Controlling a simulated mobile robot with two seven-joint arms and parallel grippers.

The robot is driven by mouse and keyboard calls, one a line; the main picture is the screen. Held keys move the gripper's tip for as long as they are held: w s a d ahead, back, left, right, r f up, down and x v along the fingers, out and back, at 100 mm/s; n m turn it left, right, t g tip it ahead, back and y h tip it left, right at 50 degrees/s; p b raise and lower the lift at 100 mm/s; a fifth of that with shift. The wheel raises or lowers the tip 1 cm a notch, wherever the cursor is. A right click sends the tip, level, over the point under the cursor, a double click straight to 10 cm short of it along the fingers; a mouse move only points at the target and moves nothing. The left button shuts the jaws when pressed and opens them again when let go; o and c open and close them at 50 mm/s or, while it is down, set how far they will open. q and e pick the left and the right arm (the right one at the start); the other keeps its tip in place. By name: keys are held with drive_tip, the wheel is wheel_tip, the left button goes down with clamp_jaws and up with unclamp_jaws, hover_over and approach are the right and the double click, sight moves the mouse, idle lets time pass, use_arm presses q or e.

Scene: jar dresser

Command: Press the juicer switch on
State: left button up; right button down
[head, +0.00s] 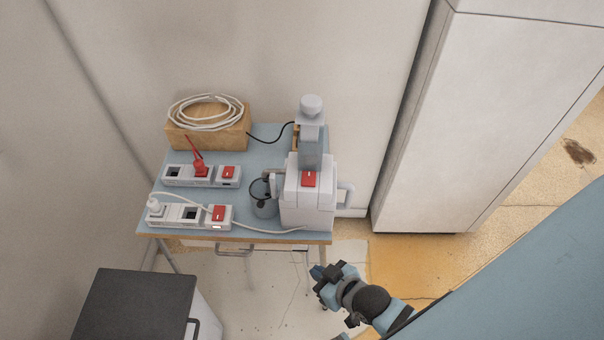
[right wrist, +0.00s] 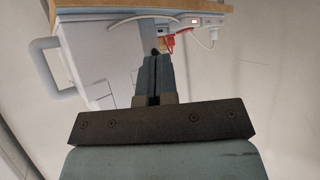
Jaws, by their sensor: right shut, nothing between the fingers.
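The juicer (head: 305,213) stands upright at the right front of the small blue table, white with a grey column and a cap on top. Its red switch (head: 310,179) faces up on the front of the body; I cannot tell from this its on or off state. My right gripper (head: 318,272) is shut and empty, in front of and below the table's front edge, apart from the juicer. In the right wrist view its closed fingers (right wrist: 153,78) point toward the table area, and the red switch cannot be made out there. My left gripper is not in view.
Two white power strips with red switches, the front one (head: 188,215) and the back one (head: 200,175), lie left of the juicer. A kettle-like grey jug (head: 264,205) stands beside it. A dark-topped cabinet (head: 135,305) stands front left.

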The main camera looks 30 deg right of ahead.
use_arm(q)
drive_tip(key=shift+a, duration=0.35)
use_arm(e)
drive_tip(key=shift+a, duration=0.4)
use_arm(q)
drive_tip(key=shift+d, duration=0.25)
use_arm(e)
drive_tip(key=shift+d+f, duration=0.1)
drive_tip(key=shift+d, duration=0.15)
use_arm(q)
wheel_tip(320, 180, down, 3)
drive_tip(key=b, duration=0.3)
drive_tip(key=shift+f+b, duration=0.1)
drive_tip(key=shift+b, duration=0.2)
use_arm(e)
drive_tip(key=w+d+r+n+g+y, duration=0.1)
drive_tip(key=w+d+r+n, duration=0.3)
drive_tip(key=r, duration=0.8)
drive_tip(key=w+d+r+n+g+y, duration=0.2)
drive_tip(key=w+d+r+n+g, duration=0.2)
drive_tip(key=w+d+r, duration=0.5)
drive_tip(key=d+r, duration=0.3)
drive_tip(key=shift+w+d+r+n+y, duration=0.2)
drive_tip(key=shift+n+y, duration=0.1)
